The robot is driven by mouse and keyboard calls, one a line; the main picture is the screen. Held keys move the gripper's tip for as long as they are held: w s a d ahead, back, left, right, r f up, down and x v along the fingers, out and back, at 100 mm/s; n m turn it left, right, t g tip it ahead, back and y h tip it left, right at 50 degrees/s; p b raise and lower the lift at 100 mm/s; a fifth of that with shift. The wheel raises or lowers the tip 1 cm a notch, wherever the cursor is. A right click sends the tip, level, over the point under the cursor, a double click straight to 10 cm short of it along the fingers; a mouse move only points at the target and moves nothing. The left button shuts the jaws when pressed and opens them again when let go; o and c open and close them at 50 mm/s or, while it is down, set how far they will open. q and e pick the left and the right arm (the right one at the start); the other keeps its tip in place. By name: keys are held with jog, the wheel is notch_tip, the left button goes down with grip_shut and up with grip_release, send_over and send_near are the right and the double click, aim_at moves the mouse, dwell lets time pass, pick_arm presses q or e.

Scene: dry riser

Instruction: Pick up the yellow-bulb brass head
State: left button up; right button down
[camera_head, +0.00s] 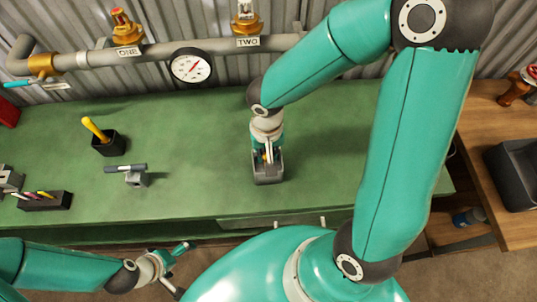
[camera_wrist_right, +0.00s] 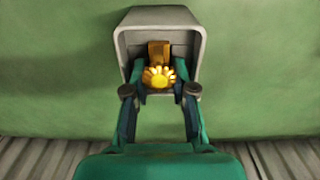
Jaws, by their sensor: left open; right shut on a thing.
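The yellow-bulb brass head (camera_wrist_right: 159,78) sits in the mouth of a grey open-fronted box in the right wrist view. My right gripper (camera_wrist_right: 160,92) reaches into the box and its two fingers are shut on the head, one on each side. In the head view my right gripper (camera_head: 268,154) points down at the box on the green bench, and the head is mostly hidden there. My left gripper (camera_head: 180,262) is open and empty, low in front of the bench, far from the head.
The grey box (camera_head: 268,178) stands on the green bench (camera_head: 200,190). A black cup with a yellow tool (camera_head: 108,143), a small grey holder (camera_head: 136,178) and a dark tray (camera_head: 45,201) stand at left. A pipe with valves and a gauge (camera_head: 191,66) runs behind.

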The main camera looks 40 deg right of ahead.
jog(key=shift+r, duration=0.15)
notch_tip(320, 180, up, 20)
jog(key=shift+p, duration=0.3)
